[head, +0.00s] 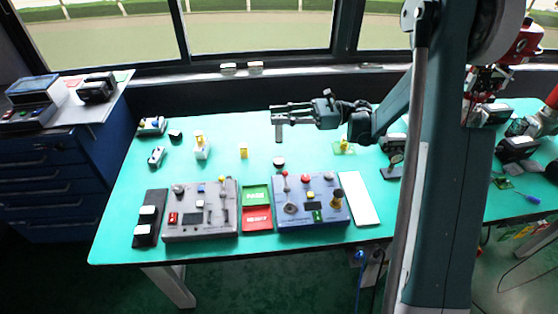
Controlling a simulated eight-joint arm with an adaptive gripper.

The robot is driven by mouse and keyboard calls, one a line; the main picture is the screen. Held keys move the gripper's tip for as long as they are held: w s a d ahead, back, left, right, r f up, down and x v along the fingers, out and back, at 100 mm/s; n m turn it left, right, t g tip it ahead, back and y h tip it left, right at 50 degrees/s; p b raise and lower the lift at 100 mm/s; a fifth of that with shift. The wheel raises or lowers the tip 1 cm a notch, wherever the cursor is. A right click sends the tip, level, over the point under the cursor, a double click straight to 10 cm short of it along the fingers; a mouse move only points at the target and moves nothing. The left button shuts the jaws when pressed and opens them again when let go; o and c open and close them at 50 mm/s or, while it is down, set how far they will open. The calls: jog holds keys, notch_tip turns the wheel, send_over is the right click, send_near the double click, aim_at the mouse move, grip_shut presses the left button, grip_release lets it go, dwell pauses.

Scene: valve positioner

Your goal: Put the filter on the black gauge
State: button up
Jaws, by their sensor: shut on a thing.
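My gripper (280,113) reaches left above the middle of the table. It is shut on a small grey upright piece (278,131), which I take to be the filter; it hangs below the fingertips, clear of the table. Below it stands a small, round, dark thing with a pale top (279,162), possibly the black gauge, apart from the held piece. Another small dark thing (175,135) lies at the far left of the table. Which of them is the gauge is too small to tell.
The green table (222,135) bears a grey control box (201,210), a blue-grey control box (311,203), green and red trays (257,207) and a white plate (356,199) along its front. Small yellow pieces (243,151) stand behind. My arm covers part of the right side.

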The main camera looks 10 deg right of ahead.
aim_at(279, 139)
jog(key=shift+f+b, duration=0.7)
jog(key=shift+f, duration=2.45)
jog(key=shift+f, duration=0.1)
jog(key=shift+f+b, duration=0.45)
jog(key=shift+f, duration=1.3)
jog(key=shift+f, duration=0.15)
jog(key=o, duration=0.8)
jog(key=shift+o, duration=0.2)
jog(key=shift+d+r, duration=0.1)
jog(key=shift+r, duration=0.1)
jog(key=d+p, duration=0.1)
jog(key=d, duration=0.6)
jog(key=shift+d, duration=0.2)
